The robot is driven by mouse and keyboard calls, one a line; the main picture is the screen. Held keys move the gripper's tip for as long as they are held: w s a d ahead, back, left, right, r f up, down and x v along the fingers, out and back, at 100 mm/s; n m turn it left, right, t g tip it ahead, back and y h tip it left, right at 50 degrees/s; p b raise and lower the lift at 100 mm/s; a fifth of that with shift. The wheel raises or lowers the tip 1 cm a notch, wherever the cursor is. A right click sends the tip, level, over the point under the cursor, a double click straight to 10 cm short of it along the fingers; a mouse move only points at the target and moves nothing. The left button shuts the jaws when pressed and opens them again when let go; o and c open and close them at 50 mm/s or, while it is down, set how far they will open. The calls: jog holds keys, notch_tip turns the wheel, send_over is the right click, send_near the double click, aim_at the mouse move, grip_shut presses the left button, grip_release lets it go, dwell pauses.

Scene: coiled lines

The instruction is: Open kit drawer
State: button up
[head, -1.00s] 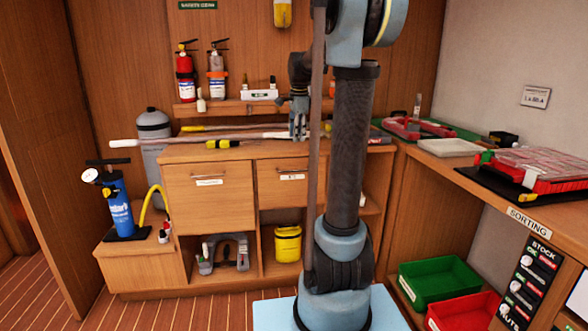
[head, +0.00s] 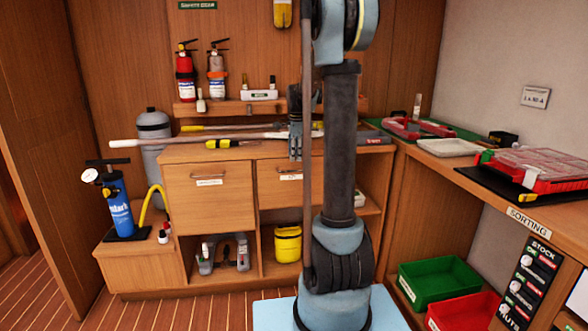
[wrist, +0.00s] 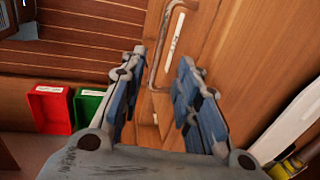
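Two wooden drawer fronts sit side by side under the counter in the head view: a left one (head: 209,200) and a right one (head: 275,197). Each has a handle and a white label too small to read. My gripper (head: 296,157) points down in front of the right drawer's top, partly covering its handle. In the wrist view my gripper (wrist: 160,95) is open. The metal handle (wrist: 158,65) shows between and beyond its fingers, next to the white label (wrist: 174,35). I see no contact with the handle. The drawer looks closed.
Long poles (head: 215,137) lie along the counter above the drawers. A yellow bucket (head: 287,243) stands in the shelf below. A side bench (head: 450,160) with cases and trays is at right, with green (head: 440,285) and red (head: 465,312) bins under it. Floor before the drawers is clear.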

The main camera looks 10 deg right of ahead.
aim_at(286, 166)
jog(key=f, duration=0.4)
jog(key=w+f, duration=0.1)
jog(key=f, duration=0.1)
jog(key=shift+w+f, duration=0.1)
jog(key=shift+f, duration=0.2)
grip_shut()
